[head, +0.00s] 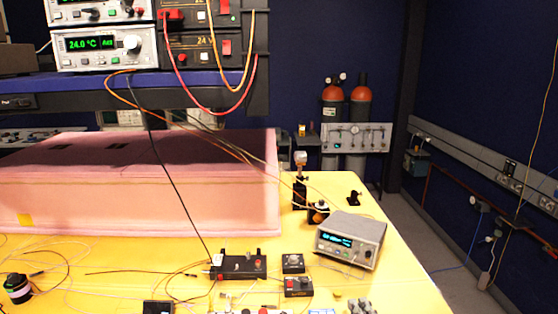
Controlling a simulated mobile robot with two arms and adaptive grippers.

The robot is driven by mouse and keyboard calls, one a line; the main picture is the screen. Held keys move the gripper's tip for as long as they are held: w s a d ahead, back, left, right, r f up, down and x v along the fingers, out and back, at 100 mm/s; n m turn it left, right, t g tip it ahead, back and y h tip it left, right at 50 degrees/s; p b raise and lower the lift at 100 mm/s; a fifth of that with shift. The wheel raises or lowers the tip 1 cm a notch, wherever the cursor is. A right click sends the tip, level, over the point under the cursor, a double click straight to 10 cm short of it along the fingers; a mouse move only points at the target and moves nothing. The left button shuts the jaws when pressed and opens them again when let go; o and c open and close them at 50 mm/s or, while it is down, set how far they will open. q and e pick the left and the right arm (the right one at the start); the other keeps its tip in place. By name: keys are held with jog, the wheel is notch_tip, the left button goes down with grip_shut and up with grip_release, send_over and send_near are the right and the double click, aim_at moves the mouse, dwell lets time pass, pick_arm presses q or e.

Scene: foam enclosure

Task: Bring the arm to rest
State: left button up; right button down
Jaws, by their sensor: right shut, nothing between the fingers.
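What appears to be the tip of my right gripper (361,306) shows as small grey parts at the bottom edge, right of the middle. Most of it is cut off by the frame. It is shut and holds nothing. It shows just in front of the instruments on the yellow table (400,290). My left gripper is not in view.
A pink foam enclosure (140,190) fills the table's left. A grey display instrument (351,240) stands near the right edge. Black boxes (238,266) and loose cables lie in front. A shelf (180,92) with electronics overhangs the back left. Gas cylinders (360,105) stand behind.

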jog(key=s+f+m+g, duration=0.4)
jog(key=s+m, duration=0.2)
jog(key=s, duration=0.6)
jog(key=s+f+m+g+h, duration=0.1)
jog(key=s+f+m+g, duration=0.4)
jog(key=s, duration=0.6)
jog(key=s+f+m+g, duration=0.25)
jog(key=s+m, duration=0.45)
jog(key=s, duration=0.5)
notch_tip(320, 180, down, 30)
jog(key=g+b, duration=0.2)
jog(key=b, duration=0.3)
pick_arm(q)
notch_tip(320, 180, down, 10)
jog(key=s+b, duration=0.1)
jog(key=b, duration=0.4)
pick_arm(e)
jog(key=s+d+f, duration=0.2)
jog(key=s+f, duration=0.7)
jog(key=f, duration=0.2)
jog(key=s+d+f+g, duration=0.1)
jog(key=s+f, duration=0.8)
jog(key=f, duration=0.2)
jog(key=shift+s+d+n, duration=0.2)
jog(key=shift+d+n, duration=0.15)
jog(key=shift+n, duration=0.05)
jog(key=shift+f, duration=0.1)
